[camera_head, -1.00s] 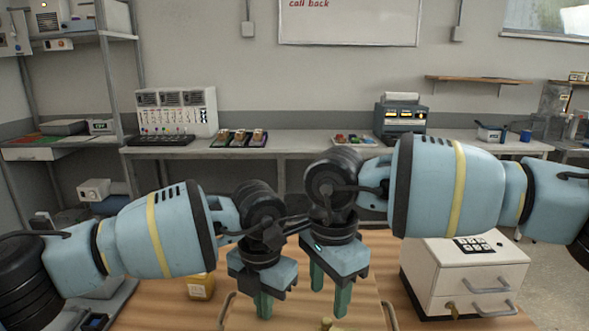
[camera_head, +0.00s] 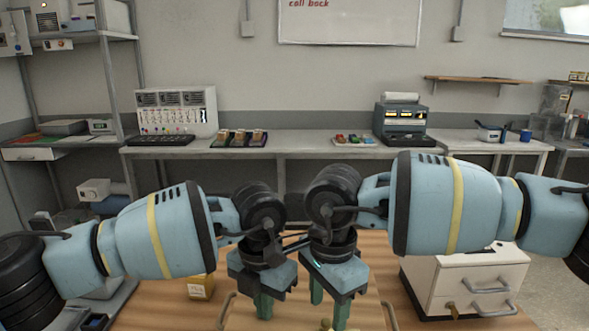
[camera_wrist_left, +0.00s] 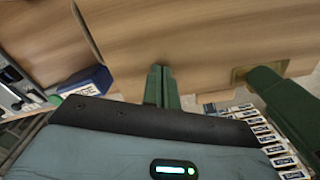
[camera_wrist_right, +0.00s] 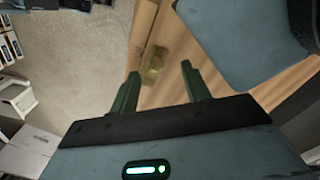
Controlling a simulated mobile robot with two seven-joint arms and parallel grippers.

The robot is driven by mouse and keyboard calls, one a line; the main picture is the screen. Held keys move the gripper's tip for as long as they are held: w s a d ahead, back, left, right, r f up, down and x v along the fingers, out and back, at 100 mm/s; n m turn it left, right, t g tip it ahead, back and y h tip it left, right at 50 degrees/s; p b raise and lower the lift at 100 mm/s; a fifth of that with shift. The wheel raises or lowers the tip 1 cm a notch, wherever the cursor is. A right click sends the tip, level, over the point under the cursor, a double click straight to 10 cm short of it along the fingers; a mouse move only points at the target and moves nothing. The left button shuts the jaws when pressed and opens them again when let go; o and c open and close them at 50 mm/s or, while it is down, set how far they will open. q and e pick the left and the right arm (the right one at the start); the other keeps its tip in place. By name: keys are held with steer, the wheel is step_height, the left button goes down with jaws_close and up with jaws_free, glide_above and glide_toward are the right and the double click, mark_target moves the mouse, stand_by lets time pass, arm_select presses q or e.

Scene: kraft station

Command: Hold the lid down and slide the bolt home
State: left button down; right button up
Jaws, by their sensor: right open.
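The lid is a pale wooden panel (camera_head: 365,315) at the bottom of the head view, largely behind my grippers; it also fills much of the left wrist view (camera_wrist_left: 200,30). A brass fitting, apparently the bolt, shows in the right wrist view (camera_wrist_right: 153,66), just ahead of and between my right fingers. My left gripper (camera_head: 264,308) is shut with its green fingers together, pointing down at the wood; whether they touch cannot be told. My right gripper (camera_head: 328,312) is open and empty, close beside the left one, its fingers either side of the brass fitting's line.
A curved handle (camera_head: 388,316) rises at the panel's side. My two wrists are nearly touching, with little room between them.

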steer(key=shift+s+f, duration=0.2)
steer(key=shift+f, duration=0.9)
